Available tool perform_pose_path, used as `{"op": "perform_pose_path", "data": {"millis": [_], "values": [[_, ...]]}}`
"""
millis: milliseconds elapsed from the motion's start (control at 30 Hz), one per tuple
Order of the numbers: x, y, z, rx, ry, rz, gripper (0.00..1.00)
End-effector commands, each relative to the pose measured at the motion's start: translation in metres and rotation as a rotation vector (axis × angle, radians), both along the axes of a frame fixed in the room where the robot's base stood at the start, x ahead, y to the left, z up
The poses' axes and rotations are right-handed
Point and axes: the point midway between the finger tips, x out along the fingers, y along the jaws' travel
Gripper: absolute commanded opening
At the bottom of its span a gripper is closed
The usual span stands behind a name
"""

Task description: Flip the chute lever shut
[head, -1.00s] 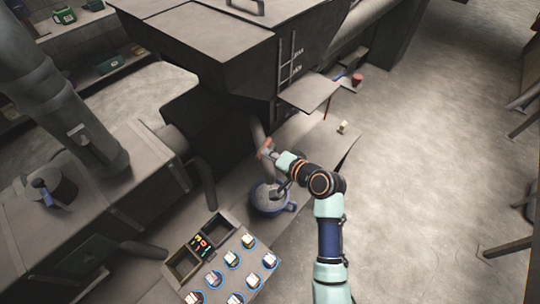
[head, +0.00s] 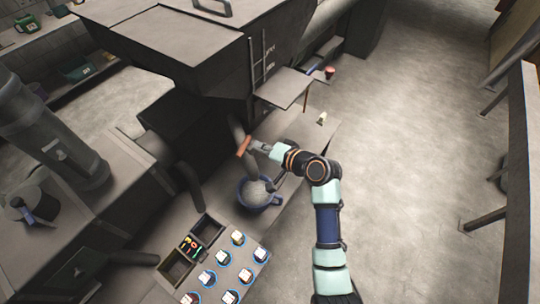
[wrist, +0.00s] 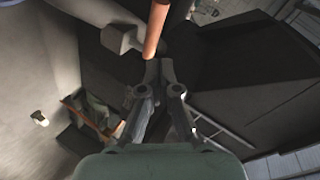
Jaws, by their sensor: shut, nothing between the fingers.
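The chute lever is an orange-brown bar (head: 244,147) at the lower end of the grey chute pipe (head: 236,127), below the dark hopper. My gripper (head: 253,144) is at the lever's right side in the head view. In the wrist view the lever (wrist: 155,32) comes down from the top edge to just above my closed fingertips (wrist: 158,68). The fingers are shut with nothing between them. Whether they touch the lever I cannot tell. A blue pot (head: 259,204) with pale grey contents stands below the lever.
A bench panel with several round blue-ringed pieces (head: 237,238) and a divided box (head: 177,269) lies at the lower left. A small shelf (head: 283,88) juts out above right, with a red cup (head: 330,72) beyond. Open floor (head: 410,130) lies to the right.

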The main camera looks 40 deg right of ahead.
Motion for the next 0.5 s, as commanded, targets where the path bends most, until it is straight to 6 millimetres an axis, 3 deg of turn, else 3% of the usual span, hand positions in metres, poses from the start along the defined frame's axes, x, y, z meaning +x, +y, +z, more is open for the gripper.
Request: {"op": "perform_pose_path", "data": {"millis": [300,500], "values": [[-0.061,0.030,0.026,-0.002,-0.001,-0.001,0.00],[-0.078,0.039,0.035,0.000,-0.001,0.000,0.00]]}}
